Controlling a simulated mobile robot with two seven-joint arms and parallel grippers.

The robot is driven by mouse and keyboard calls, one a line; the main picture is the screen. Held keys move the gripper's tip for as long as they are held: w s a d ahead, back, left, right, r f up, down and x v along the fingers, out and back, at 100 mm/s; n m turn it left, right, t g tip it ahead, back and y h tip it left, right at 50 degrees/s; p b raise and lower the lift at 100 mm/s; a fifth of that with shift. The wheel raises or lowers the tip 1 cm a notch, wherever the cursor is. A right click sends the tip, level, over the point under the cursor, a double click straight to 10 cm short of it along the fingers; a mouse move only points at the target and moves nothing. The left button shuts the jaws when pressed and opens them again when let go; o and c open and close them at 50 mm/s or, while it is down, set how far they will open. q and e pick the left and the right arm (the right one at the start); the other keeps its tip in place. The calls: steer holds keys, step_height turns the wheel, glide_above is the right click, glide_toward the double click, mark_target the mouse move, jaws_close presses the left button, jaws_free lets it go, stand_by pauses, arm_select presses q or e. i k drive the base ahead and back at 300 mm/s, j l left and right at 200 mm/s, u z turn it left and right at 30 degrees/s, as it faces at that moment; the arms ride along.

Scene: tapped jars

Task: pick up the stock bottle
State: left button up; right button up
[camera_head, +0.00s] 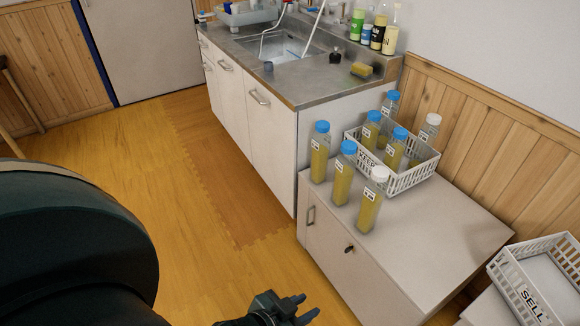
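Several clear bottles of yellow liquid stand upright on and around the white cabinet top. Outside the basket, in a row, are a blue-capped bottle (319,160), a second blue-capped bottle (342,181) and a white-capped bottle (369,208). More blue- and white-capped bottles (395,154) stand in or behind the white basket (411,179). Their small labels are too small to read, so I cannot tell which is the stock bottle. My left gripper (304,307) is low at the bottom edge, in front of the cabinet, its fingers apart and empty. My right gripper is out of view.
The cabinet top (440,238) is clear at its front right. A white crate marked SELL (528,299) stands lower at the right. Wooden floor (190,180) lies open at left.

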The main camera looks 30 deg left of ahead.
mark_target(347, 158)
steer(key=u, duration=0.6)
steer(key=z, duration=1.7)
steer(key=u, duration=1.7)
steer(key=i+l+z, duration=0.15)
steer(key=z, duration=0.2)
steer(key=i+l+z, duration=0.15)
steer(key=l+z, duration=0.15)
steer(key=i+z, duration=0.25)
